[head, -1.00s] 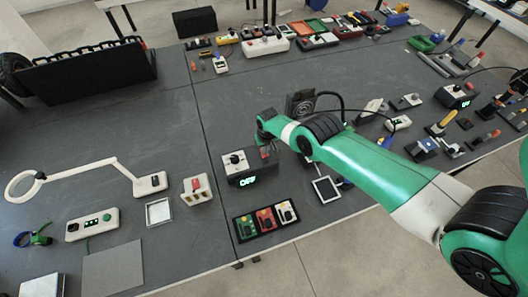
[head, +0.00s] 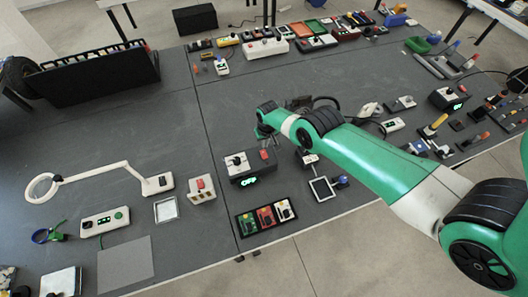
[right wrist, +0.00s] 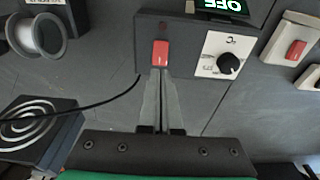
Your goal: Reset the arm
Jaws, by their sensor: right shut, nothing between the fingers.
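My right arm, green with black joints, reaches in from the right in the head view. Its gripper (head: 268,141) hangs just behind a dark control box (head: 236,173). In the right wrist view the two grey fingers (right wrist: 161,77) are shut with nothing between them. Their tips are at the near edge of a red rocker switch (right wrist: 160,53) on that box; whether they touch it I cannot tell. The box also has a white dial panel with a black knob (right wrist: 229,64) and a lit green display (right wrist: 226,6) reading OFF. My left gripper is not in view.
A white box with a red switch (head: 201,187) stands left of the control box. A spiral-marked black box (right wrist: 38,122) and a cable lie beside the fingers.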

